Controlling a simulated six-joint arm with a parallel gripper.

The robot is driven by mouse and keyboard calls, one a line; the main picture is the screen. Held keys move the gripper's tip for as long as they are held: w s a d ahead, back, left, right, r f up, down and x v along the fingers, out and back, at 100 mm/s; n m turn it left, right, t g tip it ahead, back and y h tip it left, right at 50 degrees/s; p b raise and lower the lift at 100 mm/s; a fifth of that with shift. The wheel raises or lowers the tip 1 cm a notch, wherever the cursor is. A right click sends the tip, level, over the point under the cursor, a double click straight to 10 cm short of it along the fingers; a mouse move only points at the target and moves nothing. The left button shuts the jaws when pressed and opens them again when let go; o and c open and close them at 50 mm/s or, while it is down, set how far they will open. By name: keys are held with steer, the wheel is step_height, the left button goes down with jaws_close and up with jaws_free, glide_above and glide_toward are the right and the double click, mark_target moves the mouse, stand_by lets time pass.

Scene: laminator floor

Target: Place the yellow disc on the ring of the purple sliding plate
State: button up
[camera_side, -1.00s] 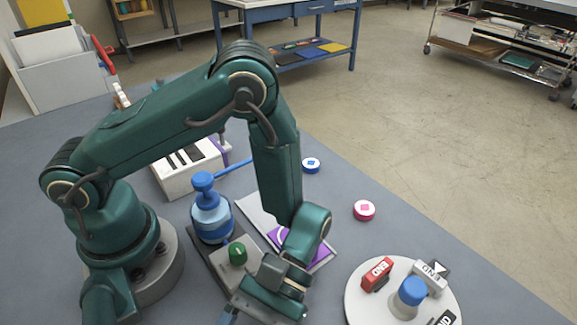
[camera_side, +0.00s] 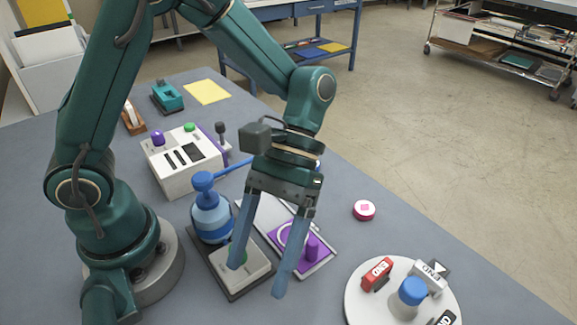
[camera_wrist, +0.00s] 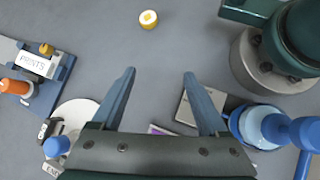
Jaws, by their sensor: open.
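The yellow disc (camera_wrist: 148,19) lies flat on the grey table at the top of the wrist view, beyond my fingertips; I do not see it in the side view. The purple sliding plate (camera_side: 297,256) sits in a light tray, with a purple knob on it and a pale ring partly hidden by my gripper. A sliver of purple (camera_wrist: 160,130) shows in the wrist view. My gripper (camera_side: 258,278) points down with its blue fingers apart and nothing between them; in the wrist view the fingers (camera_wrist: 160,73) are also apart.
A blue bottle-like press (camera_side: 212,222) stands beside the tray. A round white stand (camera_side: 362,303) with stamps is at lower right. A pink-and-white disc (camera_side: 364,210) lies to the right. A white box (camera_side: 180,178) stands behind. Table around the yellow disc is clear.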

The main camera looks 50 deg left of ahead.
steer(key=w+a+r+m+t+y, duration=0.2)
steer(key=a+r+t+y, duration=0.2)
steer(key=a+r+t, duration=0.3)
steer(key=a+t, duration=0.5)
steer(key=t, duration=0.1)
steer(key=shift+a+r+m, duration=0.15)
steer(key=shift+m, duration=0.15)
steer(key=shift+o, duration=0.5)
steer(key=shift+w+a, duration=0.1)
steer(key=shift+a, duration=0.05)
